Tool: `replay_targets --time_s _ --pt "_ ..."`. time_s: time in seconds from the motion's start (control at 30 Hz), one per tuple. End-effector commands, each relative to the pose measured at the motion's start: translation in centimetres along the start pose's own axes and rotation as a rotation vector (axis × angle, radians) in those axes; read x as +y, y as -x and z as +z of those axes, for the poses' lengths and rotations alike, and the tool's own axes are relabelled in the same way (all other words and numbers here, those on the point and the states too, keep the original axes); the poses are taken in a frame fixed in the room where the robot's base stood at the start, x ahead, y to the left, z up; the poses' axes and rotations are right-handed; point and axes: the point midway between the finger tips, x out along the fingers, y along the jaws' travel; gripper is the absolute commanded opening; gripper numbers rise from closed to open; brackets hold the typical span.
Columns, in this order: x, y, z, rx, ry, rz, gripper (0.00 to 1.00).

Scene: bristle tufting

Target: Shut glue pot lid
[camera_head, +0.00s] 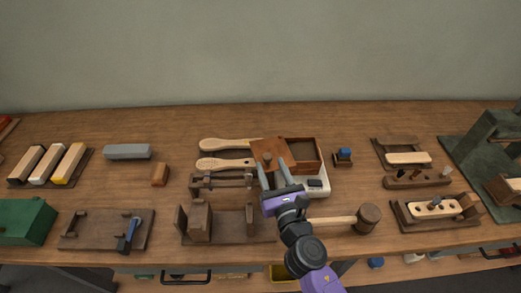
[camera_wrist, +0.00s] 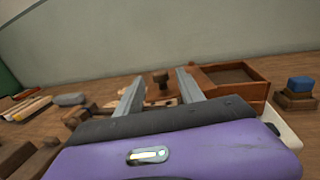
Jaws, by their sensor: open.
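The glue pot (camera_head: 318,158) is an open brown square box on a white base (camera_head: 318,188), right of centre on the bench. Its brown square lid (camera_head: 277,144) is open, lying out to the left of the box, with a small dark knob (camera_head: 267,157) on it. My gripper (camera_head: 271,163) is open and reaches toward the lid from the front. In the wrist view the knob (camera_wrist: 160,78) shows between the two spread fingers, with nothing gripped. The pot (camera_wrist: 238,88) is just right of the right finger there. Whether a finger touches the lid cannot be told.
Two wooden brush paddles (camera_head: 224,144) lie left of the lid. A mallet (camera_head: 368,217) lies at the front right, close to my arm. A small blue-topped block (camera_head: 344,156) stands right of the pot. Wooden fixtures (camera_head: 200,222) stand at the front left.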

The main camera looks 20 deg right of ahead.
Motion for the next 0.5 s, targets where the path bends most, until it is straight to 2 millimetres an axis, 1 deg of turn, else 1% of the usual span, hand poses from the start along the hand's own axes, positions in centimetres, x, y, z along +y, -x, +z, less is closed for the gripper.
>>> replay_targets --time_s 0.17,0.4,0.5 --pt "-0.1 -2.1 0.1 -0.001 -0.001 -0.001 0.45" --pt "-0.1 -5.7 0.0 0.000 -0.004 -0.001 0.45" --pt "-0.1 -6.7 -0.1 0.001 -0.004 -0.001 0.45"
